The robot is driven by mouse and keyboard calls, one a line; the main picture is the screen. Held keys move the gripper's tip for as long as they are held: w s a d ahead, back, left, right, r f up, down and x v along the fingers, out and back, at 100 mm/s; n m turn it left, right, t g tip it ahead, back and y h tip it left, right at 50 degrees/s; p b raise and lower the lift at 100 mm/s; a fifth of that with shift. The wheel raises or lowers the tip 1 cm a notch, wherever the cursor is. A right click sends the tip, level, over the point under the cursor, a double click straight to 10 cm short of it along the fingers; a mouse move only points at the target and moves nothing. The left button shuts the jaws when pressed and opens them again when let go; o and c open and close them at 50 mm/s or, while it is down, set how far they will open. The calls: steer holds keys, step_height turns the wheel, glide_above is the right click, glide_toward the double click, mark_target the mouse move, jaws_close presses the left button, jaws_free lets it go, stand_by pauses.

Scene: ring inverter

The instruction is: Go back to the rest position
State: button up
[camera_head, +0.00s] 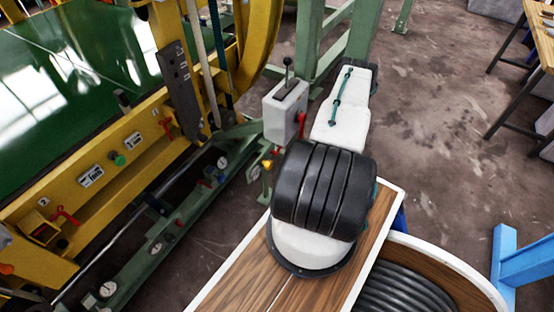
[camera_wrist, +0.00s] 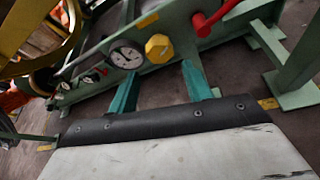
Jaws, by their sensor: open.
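My gripper (camera_wrist: 160,72) shows in the wrist view as two teal fingers, apart and with nothing between them. A yellow knob (camera_wrist: 159,47) on a green beam appears beyond the gap. A round white gauge (camera_wrist: 127,56) is left of the knob, and a red lever (camera_wrist: 214,18) is to its right. I cannot tell the distance from the fingers to the beam. In the camera_head view my white arm stretches away toward the green frame, and the fingers are not visible there.
The yellow machine frame (camera_head: 92,178) and a grey box with a black lever (camera_head: 285,110) stand left of my arm. A green post (camera_head: 308,40) rises behind the box. Floor (camera_head: 440,110) is open on the right, before a wooden bench (camera_head: 540,30). A blue stand (camera_head: 525,262) is lower right.

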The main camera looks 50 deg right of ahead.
steer(key=shift+a, duration=0.1)
steer(key=w+a+r+n+g+y, duration=0.1)
steer(key=a+r+n+g+y, duration=0.35)
steer(key=r, duration=0.95)
steer(key=a+r+n+g+y, duration=0.1)
steer(key=a+r+n+g, duration=0.4)
steer(key=a+r+n, duration=0.6)
steer(key=w+a+r+n+g+y, duration=0.1)
steer(key=a+r+n+g+y, duration=0.2)
steer(key=r+n, duration=0.85)
steer(key=s+a+r+n+h, duration=0.3)
steer(key=a+r, duration=0.3)
steer(key=r, duration=0.4)
steer(key=s+a+r+n+h, duration=0.3)
steer(key=s+a+r, duration=0.3)
steer(key=r, duration=0.4)
steer(key=s+a+r+n+h, duration=0.4)
steer(key=a+r+h, duration=0.1)
steer(key=r, duration=0.5)
steer(key=shift+s+a, duration=0.15)
steer(key=shift+a, duration=0.55)
steer(key=shift+t, duration=0.25)
